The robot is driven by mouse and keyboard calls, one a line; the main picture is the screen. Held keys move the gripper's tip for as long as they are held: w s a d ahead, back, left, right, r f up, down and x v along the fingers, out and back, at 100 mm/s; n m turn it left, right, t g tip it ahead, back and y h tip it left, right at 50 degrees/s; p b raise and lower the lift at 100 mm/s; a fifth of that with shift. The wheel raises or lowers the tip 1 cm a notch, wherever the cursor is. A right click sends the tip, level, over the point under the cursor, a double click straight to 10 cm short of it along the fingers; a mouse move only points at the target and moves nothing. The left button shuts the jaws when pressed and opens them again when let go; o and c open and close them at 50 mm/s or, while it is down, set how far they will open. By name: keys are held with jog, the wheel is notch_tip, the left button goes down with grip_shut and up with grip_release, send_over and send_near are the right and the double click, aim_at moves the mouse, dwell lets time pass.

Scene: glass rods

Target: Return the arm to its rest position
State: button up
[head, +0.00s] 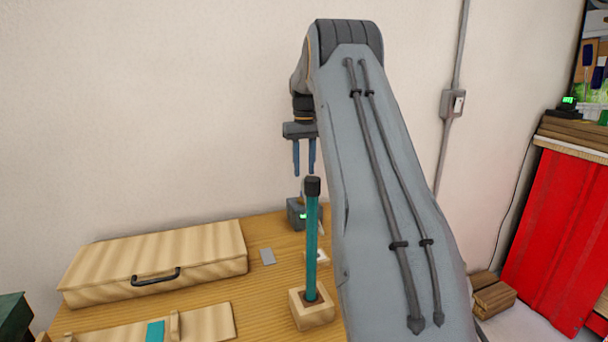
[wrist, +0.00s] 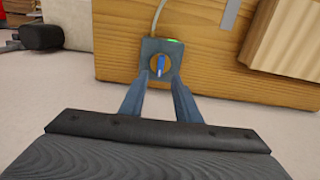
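My gripper (head: 304,158) hangs from my raised arm above the back part of the wooden table, fingers pointing down. Its two blue fingers are apart with nothing between them, and it also shows in the wrist view (wrist: 160,92). A teal glass rod (head: 311,245) with a black cap stands upright in a square wooden holder (head: 322,318), in front of and below my gripper in the head view. My arm link covers the right part of the table in the head view.
A wooden case (head: 150,262) with a dark handle lies at the table's left. In front is a wooden rack (head: 205,322) with a teal piece (head: 155,331). A grey device (head: 297,214) with a green light stands at the back. A red cabinet (head: 560,240) is at right.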

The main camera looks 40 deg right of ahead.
dwell(0.4)
jog(key=s+a+f+n, duration=0.1)
jog(key=s+a+f, duration=0.1)
jog(key=s+a, duration=0.35)
jog(key=s+a+f, duration=0.1)
jog(key=s+a, duration=0.1)
jog(key=a, duration=0.7)
jog(key=s+a+f+n, duration=0.1)
jog(key=s+a+f, duration=0.1)
jog(key=s+a, duration=0.35)
jog(key=shift+n+t, duration=0.4)
jog(key=s+a+f, duration=0.2)
jog(key=s+a, duration=0.2)
jog(key=s, duration=0.2)
jog(key=s+a+f, duration=0.2)
jog(key=s+a, duration=0.3)
jog(key=s, duration=0.2)
jog(key=s+a+f, duration=0.2)
jog(key=s+a, duration=0.3)
jog(key=s, duration=0.2)
jog(key=shift+f, duration=0.4)
